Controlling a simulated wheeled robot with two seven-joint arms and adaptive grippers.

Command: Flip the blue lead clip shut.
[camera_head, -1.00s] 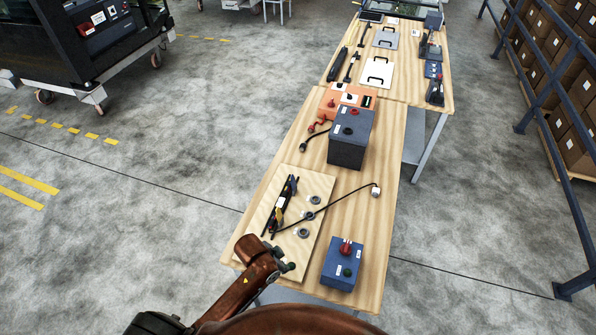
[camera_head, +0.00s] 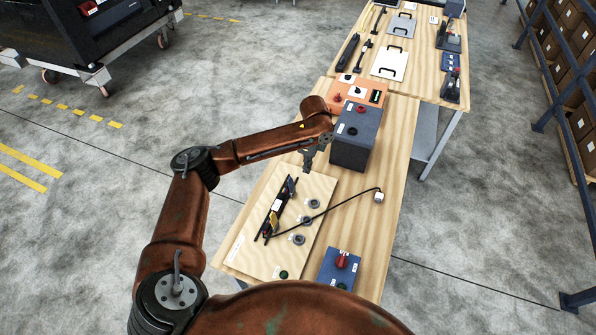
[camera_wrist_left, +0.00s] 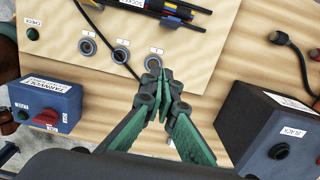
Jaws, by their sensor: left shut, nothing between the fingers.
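A dark strip of leads with coloured parts (camera_head: 274,212) lies on the pale board; its top end also shows in the wrist view (camera_wrist_left: 178,8). A small blue part (camera_head: 290,185) sits at its far end in the head view; I cannot tell whether this is the blue lead clip or whether it is open. My left gripper (camera_head: 307,160) is above the board's far edge, beside the dark grey box. In the wrist view its green fingers (camera_wrist_left: 158,76) are together and empty, below the three ring sockets and apart from the strip.
Ring sockets (camera_head: 314,204) line the pale board (camera_head: 238,250). A black cable crosses them to a white plug (camera_head: 379,197). A dark grey box (camera_head: 351,155) stands close to my gripper. A blue box with a red knob (camera_head: 340,267) is at the near end.

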